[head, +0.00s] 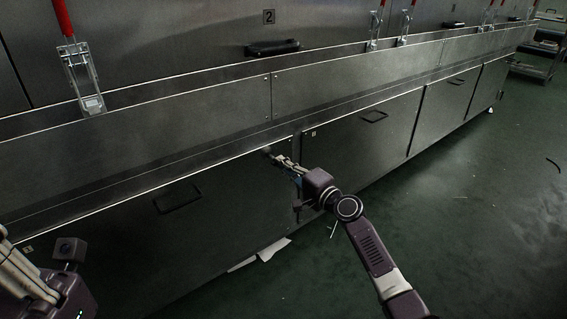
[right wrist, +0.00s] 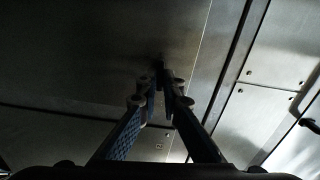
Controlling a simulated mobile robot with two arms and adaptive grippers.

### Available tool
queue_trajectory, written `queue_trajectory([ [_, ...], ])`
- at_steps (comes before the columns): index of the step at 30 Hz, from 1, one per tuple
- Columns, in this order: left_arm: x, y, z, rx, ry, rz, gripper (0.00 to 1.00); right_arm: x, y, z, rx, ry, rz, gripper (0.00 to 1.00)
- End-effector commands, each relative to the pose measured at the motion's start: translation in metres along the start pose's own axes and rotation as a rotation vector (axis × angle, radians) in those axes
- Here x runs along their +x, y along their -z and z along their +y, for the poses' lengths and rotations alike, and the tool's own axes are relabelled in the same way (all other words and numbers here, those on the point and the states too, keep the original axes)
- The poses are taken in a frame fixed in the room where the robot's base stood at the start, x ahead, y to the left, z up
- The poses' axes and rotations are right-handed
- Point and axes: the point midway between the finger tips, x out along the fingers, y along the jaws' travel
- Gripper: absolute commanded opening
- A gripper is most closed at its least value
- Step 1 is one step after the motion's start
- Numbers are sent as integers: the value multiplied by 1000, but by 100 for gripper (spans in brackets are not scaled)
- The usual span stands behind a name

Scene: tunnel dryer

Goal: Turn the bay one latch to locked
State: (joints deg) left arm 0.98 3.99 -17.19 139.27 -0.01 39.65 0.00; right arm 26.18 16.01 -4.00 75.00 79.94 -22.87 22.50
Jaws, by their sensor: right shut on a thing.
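The bay one latch (head: 267,151) looks like a small dark knob near the upper right corner of the near lower door (head: 95,225). My right gripper (head: 276,156) reaches it from the front and is shut on it. In the right wrist view, the fingertips (right wrist: 165,78) close around a small dark part (right wrist: 158,58) beside the door's edge. The fingers hide most of the latch, so its angle cannot be read. Part of my left gripper (head: 22,272) shows at the lower left, away from the latch, and its jaw state is unclear.
The near lower door has a dark recessed handle (head: 178,197). Another lower door (head: 360,135), marked B, adjoins on the right. Red-handled toggle clamps (head: 82,75) stand along the ledge above. White sheets (head: 262,254) lie at the dryer's foot. The green floor (head: 480,210) to the right is largely clear.

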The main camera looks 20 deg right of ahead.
Motion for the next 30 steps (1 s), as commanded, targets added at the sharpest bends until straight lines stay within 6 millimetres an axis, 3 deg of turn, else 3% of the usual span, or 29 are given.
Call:
queue_trajectory([
  [9,-4,-2,-1,-3,10,-17,0,0,1,2,105,-2,1,0],
  [24,-3,1,-1,-3,11,-14,0,0,1,2,121,-2,2,0],
  [25,-3,1,-1,-3,11,-14,0,0,1,2,121,-2,2,8],
  [30,-3,1,-1,-3,11,-13,0,0,1,2,120,-2,2,24],
])
